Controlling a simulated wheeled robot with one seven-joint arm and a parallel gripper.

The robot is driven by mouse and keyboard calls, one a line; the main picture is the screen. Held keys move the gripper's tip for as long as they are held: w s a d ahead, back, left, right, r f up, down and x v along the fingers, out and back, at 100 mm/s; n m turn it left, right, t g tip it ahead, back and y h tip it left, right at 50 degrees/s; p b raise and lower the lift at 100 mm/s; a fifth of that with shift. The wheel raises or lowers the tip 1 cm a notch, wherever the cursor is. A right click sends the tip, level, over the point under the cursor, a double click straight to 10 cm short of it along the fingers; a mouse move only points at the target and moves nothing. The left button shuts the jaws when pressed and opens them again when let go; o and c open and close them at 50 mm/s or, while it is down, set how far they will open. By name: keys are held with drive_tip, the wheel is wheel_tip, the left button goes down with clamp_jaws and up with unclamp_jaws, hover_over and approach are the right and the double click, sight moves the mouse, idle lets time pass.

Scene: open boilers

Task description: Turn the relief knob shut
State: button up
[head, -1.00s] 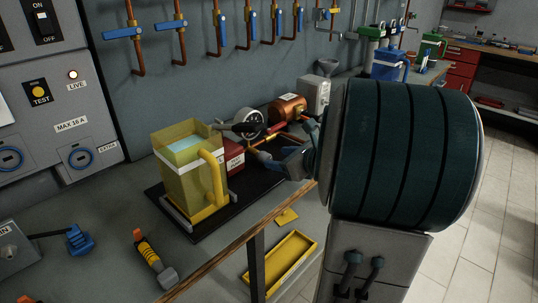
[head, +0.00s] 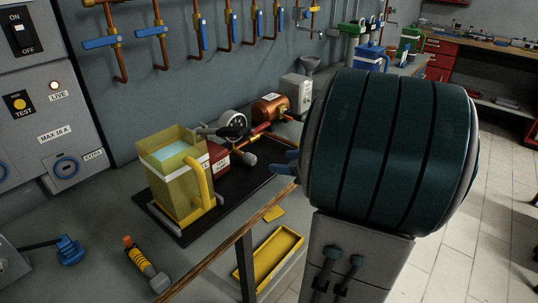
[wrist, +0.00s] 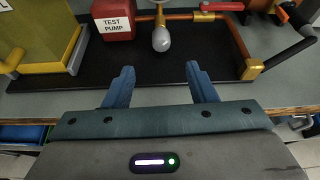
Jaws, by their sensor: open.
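A test pump stands on a black tray (head: 186,230), with a red block labelled TEST PUMP (wrist: 112,21) and a round gauge (head: 233,125). A grey rounded knob (wrist: 161,40) on a brass stem juts toward me in the wrist view and also shows in the head view (head: 249,158). It looks like the relief knob, but I see no label on it. My gripper (wrist: 160,78) is open and empty. Its blue fingers point at the knob, one to either side of its line, with a gap before it. In the head view my arm hides most of the gripper (head: 285,162).
A copper cylinder (head: 270,108) and copper pipes lie behind. A black-gripped lever (wrist: 292,52) is at the right in the wrist view. A yellow-banded tool (head: 143,262) lies on the bench.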

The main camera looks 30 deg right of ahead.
sight(254, 160)
drive_tip(key=shift+m+y, duration=0.5)
drive_tip(key=shift+m, duration=0.3)
drive_tip(key=p+x, duration=0.1)
drive_tip(key=x, duration=0.3)
drive_tip(key=p+x, duration=0.1)
drive_tip(key=x, duration=0.3)
drive_tip(key=d+p+x, duration=0.1)
drive_tip(key=x, duration=0.3)
drive_tip(key=shift+w+f, duration=0.2)
drive_tip(key=shift+f, duration=0.15)
drive_tip(key=c, duration=1)
drive_tip(key=shift+o, duration=0.2)
drive_tip(key=shift+f, duration=0.1)
